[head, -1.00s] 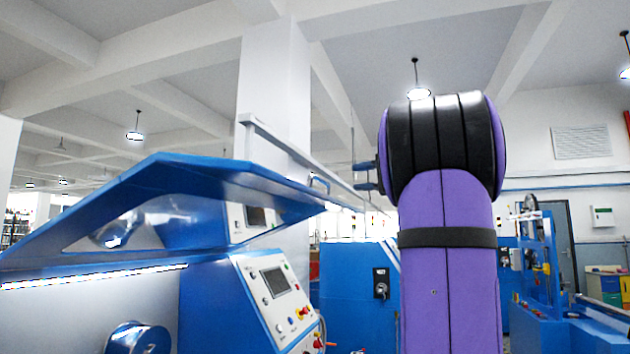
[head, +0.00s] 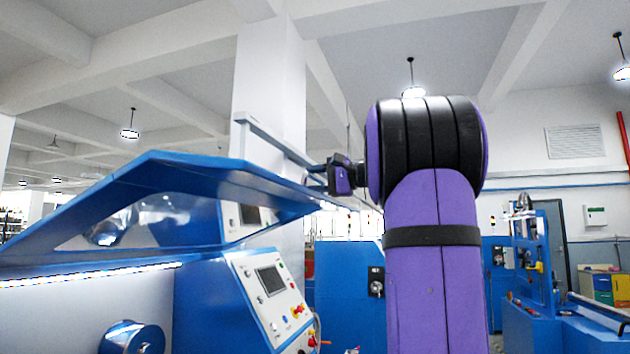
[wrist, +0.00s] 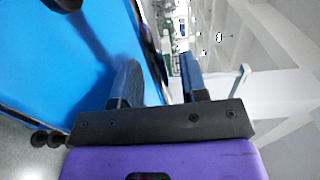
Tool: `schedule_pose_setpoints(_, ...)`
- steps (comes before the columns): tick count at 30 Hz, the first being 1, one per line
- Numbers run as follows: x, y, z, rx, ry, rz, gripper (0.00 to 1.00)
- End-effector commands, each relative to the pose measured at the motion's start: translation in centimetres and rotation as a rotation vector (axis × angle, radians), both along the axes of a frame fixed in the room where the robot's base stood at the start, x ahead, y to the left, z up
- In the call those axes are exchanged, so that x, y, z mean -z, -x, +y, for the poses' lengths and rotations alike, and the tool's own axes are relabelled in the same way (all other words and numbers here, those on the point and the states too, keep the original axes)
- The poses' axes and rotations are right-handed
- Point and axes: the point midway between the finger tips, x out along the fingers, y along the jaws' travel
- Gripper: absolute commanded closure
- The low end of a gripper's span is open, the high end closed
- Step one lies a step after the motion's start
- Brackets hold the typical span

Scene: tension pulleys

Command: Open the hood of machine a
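The blue hood (head: 225,180) of the machine at the left of the head view stands tilted over the machine body, with a clear window (head: 140,218) in it. A white control panel (head: 270,290) sits below its right end. My gripper (head: 316,170) is at the hood's right end, small and partly hidden by my arm. In the wrist view my gripper's two dark blue fingers (wrist: 158,80) are apart, with a gap between them. A broad blue surface, apparently the hood (wrist: 60,60), fills the left side there. I cannot tell whether a finger touches it. No handle shows clearly now.
A white pillar (head: 268,100) stands behind the hood. A blue cabinet (head: 340,290) stands beyond the control panel. Another blue machine (head: 530,270) and coloured drawers (head: 605,285) are at the right. Open air lies above the hood.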

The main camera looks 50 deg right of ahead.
Motion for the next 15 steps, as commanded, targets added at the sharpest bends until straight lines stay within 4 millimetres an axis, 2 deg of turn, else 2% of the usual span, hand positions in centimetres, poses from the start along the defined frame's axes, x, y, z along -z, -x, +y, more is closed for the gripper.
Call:
schedule_pose_setpoints(6,0.00,-0.03,0.02,0.000,0.000,0.000,0.60)
schedule_pose_setpoints(7,0.00,-0.03,0.02,0.000,0.000,0.000,0.65)
schedule_pose_setpoints(12,0.00,-0.02,0.02,0.000,0.000,0.000,1.00)
schedule_pose_setpoints(15,0.00,-0.02,0.02,0.000,0.000,0.000,1.00)
